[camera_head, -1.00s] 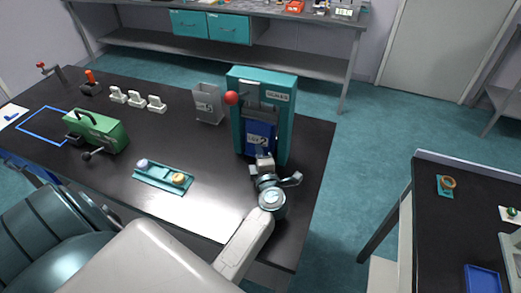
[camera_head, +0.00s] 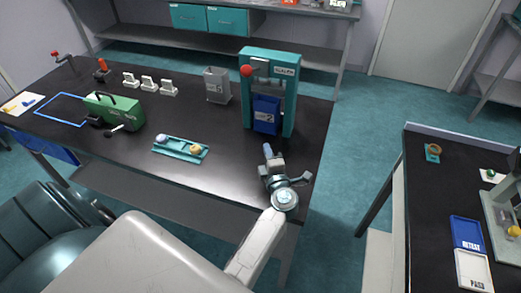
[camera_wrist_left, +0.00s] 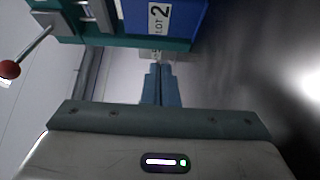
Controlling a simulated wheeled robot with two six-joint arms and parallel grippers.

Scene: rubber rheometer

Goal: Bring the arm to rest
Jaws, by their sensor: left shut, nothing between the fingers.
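My left gripper (camera_head: 267,150) is shut and empty above the front right part of the black table. In the left wrist view its closed fingers (camera_wrist_left: 161,85) point toward the teal press. The teal press (camera_head: 291,92) with a red ball knob (camera_head: 246,71) stands at the table's back right. A blue bin marked 2 (camera_head: 266,115) sits inside the press frame, and it also shows in the left wrist view (camera_wrist_left: 190,18). The gripper is apart from the bin, in front of it. My right gripper is not in view.
A teal tray (camera_head: 180,150) holding a pale and a yellow piece lies left of the gripper. A grey bin (camera_head: 216,86), white stands (camera_head: 149,84) and a green machine (camera_head: 113,112) stand farther left. A second table (camera_head: 420,200) is at right, with floor between.

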